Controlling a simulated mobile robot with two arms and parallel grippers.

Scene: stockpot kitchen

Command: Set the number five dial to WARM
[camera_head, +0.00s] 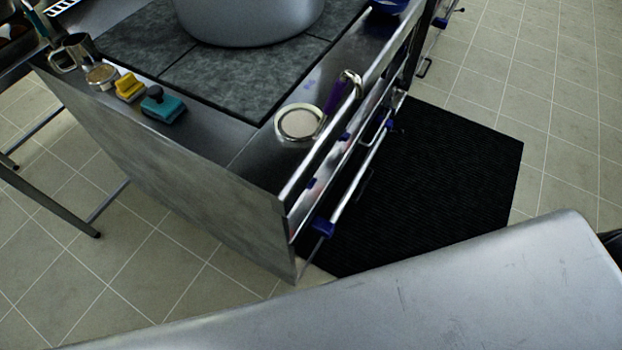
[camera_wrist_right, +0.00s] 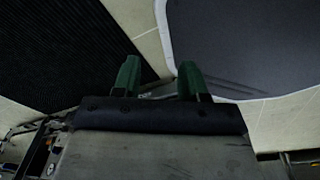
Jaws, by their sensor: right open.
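The stove (camera_head: 170,172) stands at the upper left in the head view, its front seen at a steep angle. Small blue parts show along that front, one blue piece (camera_head: 311,183) below the top edge and a larger blue bracket (camera_head: 323,228) at the handle bar's near end. I cannot tell which is the number five dial, and no numbers or WARM mark are legible. My right gripper (camera_wrist_right: 158,80) shows in the right wrist view with two green fingers apart and nothing between them. It is above the floor, away from any dial. My left gripper is not in view.
A large pot (camera_head: 250,22), a strainer (camera_head: 299,124), a yellow brush (camera_head: 129,88) and a teal brush (camera_head: 163,106) are on the stove top. A black mat (camera_head: 430,180) lies before the stove. A grey metal surface (camera_head: 400,295) fills the near foreground. Tiled floor is clear at right.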

